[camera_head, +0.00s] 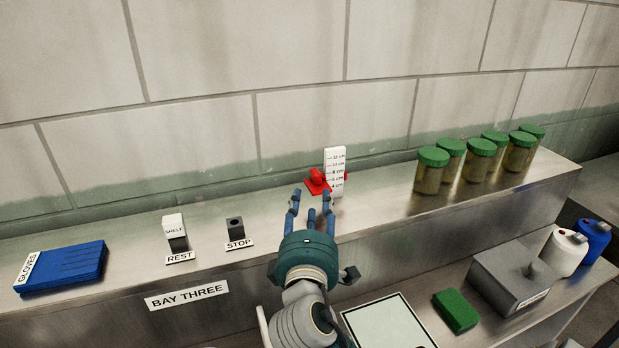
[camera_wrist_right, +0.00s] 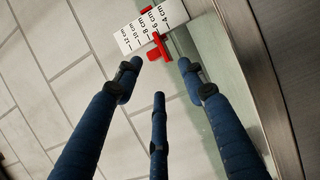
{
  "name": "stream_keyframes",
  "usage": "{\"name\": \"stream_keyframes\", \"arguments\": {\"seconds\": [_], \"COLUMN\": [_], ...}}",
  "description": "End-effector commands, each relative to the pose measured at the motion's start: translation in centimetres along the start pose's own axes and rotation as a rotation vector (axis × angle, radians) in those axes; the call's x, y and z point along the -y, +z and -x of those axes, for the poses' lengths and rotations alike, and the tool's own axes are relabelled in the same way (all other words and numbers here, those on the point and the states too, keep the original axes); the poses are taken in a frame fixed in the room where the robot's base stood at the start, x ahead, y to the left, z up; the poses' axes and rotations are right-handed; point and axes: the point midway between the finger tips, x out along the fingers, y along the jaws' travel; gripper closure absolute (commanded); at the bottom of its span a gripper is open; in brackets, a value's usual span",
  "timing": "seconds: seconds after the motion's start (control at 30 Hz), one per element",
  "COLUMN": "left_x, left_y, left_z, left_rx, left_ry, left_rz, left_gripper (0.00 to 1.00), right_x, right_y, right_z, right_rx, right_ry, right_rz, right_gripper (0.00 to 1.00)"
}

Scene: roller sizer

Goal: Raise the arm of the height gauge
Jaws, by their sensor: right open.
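The height gauge (camera_head: 337,158) stands on the steel shelf near the wall; its white upright scale is marked in cm. In the right wrist view the scale (camera_wrist_right: 136,37) and red arm (camera_wrist_right: 159,46) lie beyond the fingertips. My right gripper (camera_head: 311,199) is open with blue fingers, just in front of the red arm; nothing shows between the fingers. The fingers partly cover the gauge's lower part, and I cannot tell whether they touch it. My left gripper is not in view.
Several green-lidded jars (camera_head: 429,172) stand right of the gauge. A grey box (camera_head: 512,279) and green block (camera_head: 456,311) sit on the lower bench.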

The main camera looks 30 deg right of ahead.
Motion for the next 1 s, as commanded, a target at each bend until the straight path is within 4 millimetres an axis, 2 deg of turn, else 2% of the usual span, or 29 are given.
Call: {"name": "stream_keyframes", "arguments": {"seconds": [0.3, 0.5, 0.7, 0.9, 1.0], "left_x": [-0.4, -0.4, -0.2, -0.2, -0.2], "left_y": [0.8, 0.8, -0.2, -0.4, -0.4], "left_z": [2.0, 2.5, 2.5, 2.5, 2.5], "left_rx": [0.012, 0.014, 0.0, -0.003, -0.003], "left_ry": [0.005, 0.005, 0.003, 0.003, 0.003], "left_rz": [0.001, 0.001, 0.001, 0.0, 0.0], "left_gripper": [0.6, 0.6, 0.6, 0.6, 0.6], "right_x": [-0.3, 0.0, 0.1, 0.1, 0.1], "right_y": [0.1, 0.1, 0.1, 0.1, 0.1], "right_z": [-6.0, -8.6, -9.3, -9.3, -9.3], "right_rx": [0.003, 0.002, 0.001, 0.001, 0.001], "right_ry": [-0.001, -0.003, -0.004, -0.005, -0.005], "right_rz": [-0.001, -0.003, -0.004, -0.005, -0.005], "right_gripper": [0.59, 0.59, 0.59, 0.59, 0.79]}}
